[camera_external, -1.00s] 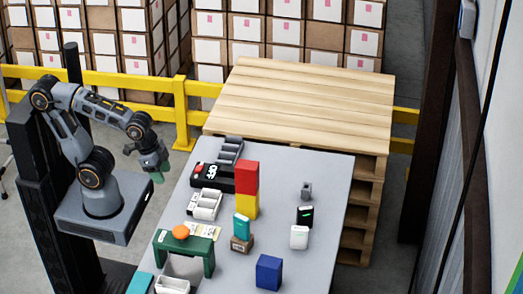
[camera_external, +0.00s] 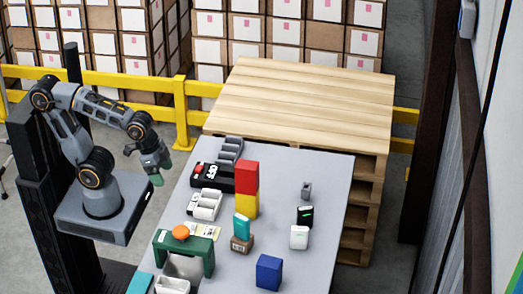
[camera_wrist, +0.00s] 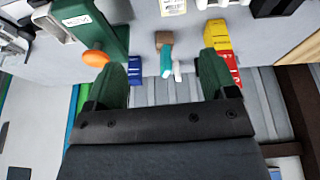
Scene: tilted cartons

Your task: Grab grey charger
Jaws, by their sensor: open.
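A small grey upright block (camera_external: 306,190), which looks like the grey charger, stands on the right part of the grey table (camera_external: 330,200). Behind the fingers of my gripper (camera_external: 159,176) is open air left of the table, far from the block. My gripper is open and empty; its two green fingers are spread in the wrist view (camera_wrist: 162,62). I cannot make out the grey block in the wrist view.
Near the grey block stand a black block (camera_external: 305,216) and a white block (camera_external: 299,237).

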